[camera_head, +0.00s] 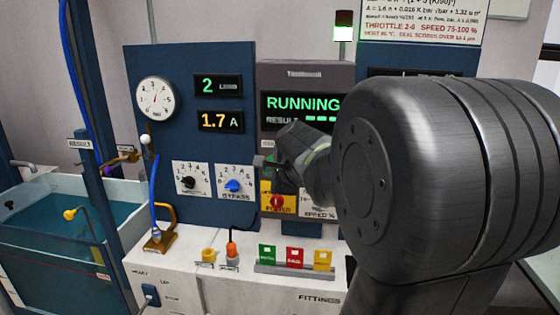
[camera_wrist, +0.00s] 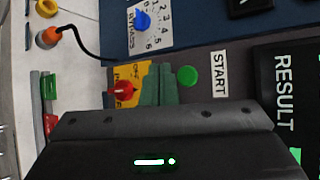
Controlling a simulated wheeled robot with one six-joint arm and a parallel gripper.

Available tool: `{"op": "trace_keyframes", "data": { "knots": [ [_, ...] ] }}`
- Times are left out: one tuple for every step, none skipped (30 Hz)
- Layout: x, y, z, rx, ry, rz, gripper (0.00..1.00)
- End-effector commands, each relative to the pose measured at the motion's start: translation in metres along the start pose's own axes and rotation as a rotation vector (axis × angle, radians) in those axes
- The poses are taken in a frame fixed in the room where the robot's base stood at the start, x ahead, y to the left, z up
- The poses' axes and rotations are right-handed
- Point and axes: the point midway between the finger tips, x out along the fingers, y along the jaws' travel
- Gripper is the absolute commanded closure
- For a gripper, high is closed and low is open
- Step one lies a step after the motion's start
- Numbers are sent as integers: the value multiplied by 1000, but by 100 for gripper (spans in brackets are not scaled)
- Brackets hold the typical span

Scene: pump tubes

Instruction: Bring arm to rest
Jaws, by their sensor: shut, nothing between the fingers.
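My arm reaches in from the right in the head view, and its large dark links cover the right part of the panel. My gripper (camera_head: 266,164) is in front of the panel, just below the display reading RUNNING (camera_head: 303,107). In the wrist view its fingers (camera_wrist: 160,84) are shut and empty. They are beside the green START button (camera_wrist: 187,76) and the red knob (camera_wrist: 122,89) on its yellow plate. Whether the fingers touch the panel cannot be told. The red knob (camera_head: 277,202) also shows below my gripper in the head view.
A water tank (camera_head: 50,240) stands at left, with a blue hose (camera_head: 154,195) beside the panel. The white bench (camera_head: 200,285) carries green (camera_head: 267,254), red (camera_head: 295,257) and yellow (camera_head: 322,260) blocks. The blue bypass dial (camera_head: 234,186) is left of my gripper. The signal tower (camera_head: 343,33) glows green.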

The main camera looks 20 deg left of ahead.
Motion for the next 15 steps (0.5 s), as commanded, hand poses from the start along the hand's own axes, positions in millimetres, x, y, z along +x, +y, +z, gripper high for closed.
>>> {"op": "trace_keyframes", "data": {
  "knots": [
    [1, -1, -1, 0, 0, 0, 100],
    [3, -2, -2, 0, 1, 0, 100],
    [5, -3, -4, 1, 1, 0, 100],
    [7, -4, -6, 1, 1, 0, 100],
    [10, -6, -7, 1, 1, 0, 100],
    [13, -8, -10, 1, 2, 0, 100],
    [15, -10, -12, 1, 2, 0, 100],
    [18, -12, -14, 1, 2, 0, 100],
    [21, -14, -16, 1, 2, 0, 100],
    [22, -15, -17, 0, 1, 1, 100],
    [24, -17, -18, 0, 1, 0, 100],
    [26, -19, -19, 0, 0, 0, 100],
    [27, -20, -20, 0, 0, 0, 100],
    [28, -20, -21, 0, 0, 1, 100],
    [29, -21, -21, 0, 0, 1, 100]
  ]
}}
